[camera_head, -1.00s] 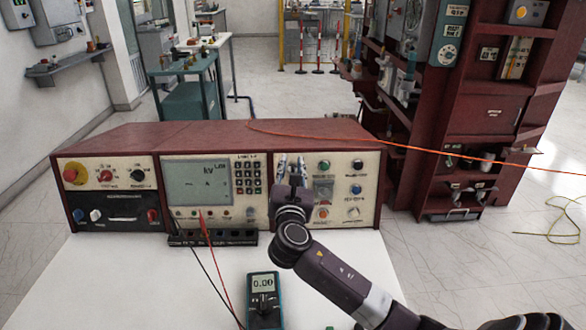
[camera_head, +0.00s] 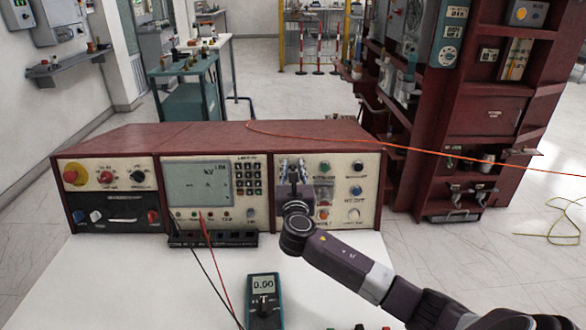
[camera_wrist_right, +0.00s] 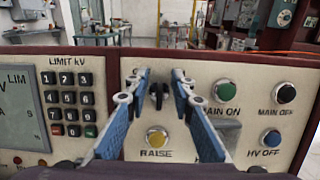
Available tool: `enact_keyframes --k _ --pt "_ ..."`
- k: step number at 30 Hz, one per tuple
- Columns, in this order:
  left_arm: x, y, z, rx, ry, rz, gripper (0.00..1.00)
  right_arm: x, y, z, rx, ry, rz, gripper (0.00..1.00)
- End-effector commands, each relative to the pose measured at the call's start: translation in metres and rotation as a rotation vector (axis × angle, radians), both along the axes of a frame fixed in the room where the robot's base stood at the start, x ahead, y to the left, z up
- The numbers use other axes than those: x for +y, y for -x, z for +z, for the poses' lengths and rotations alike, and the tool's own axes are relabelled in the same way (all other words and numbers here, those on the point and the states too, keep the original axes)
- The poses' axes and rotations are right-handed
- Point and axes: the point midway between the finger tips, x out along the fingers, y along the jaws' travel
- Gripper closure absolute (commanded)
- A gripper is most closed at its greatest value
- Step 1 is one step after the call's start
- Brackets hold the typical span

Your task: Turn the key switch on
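The key switch (camera_wrist_right: 159,92) is a small dark key on the cream right-hand panel of the test console (camera_head: 317,180). It shows in the wrist view between the two blue-padded fingers of my right gripper (camera_wrist_right: 158,82). The fingers are apart, one on each side of the key, with visible gaps. I see no contact with the key. In the head view my right gripper (camera_head: 293,168) is in front of the panel's upper left part and hides the key switch. My left gripper is not in view.
Close to the key are the green MAIN ON button (camera_wrist_right: 225,90), black MAIN OFF button (camera_wrist_right: 286,92), yellow RAISE button (camera_wrist_right: 156,138) and blue HV OFF button (camera_wrist_right: 271,138). A keypad (camera_wrist_right: 73,103) is to the left. A multimeter (camera_head: 264,300) lies on the white table (camera_head: 160,285).

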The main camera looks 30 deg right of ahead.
Motion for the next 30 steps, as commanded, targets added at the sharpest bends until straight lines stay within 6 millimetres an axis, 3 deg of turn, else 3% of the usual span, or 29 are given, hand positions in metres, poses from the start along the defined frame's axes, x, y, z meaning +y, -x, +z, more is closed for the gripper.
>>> enact_keyframes --k 7,13,30 --pt "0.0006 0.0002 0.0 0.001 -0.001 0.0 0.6 -0.0002 -0.0003 -0.0002 0.0 0.0 0.0 0.79" --pt "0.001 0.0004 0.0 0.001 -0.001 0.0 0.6 -0.0002 -0.0003 -0.0002 0.0 0.0 0.0 1.0" --pt "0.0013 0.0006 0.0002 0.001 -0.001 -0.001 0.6 -0.0008 0.0004 -0.0005 -0.042 -0.07 -0.02 1.0"
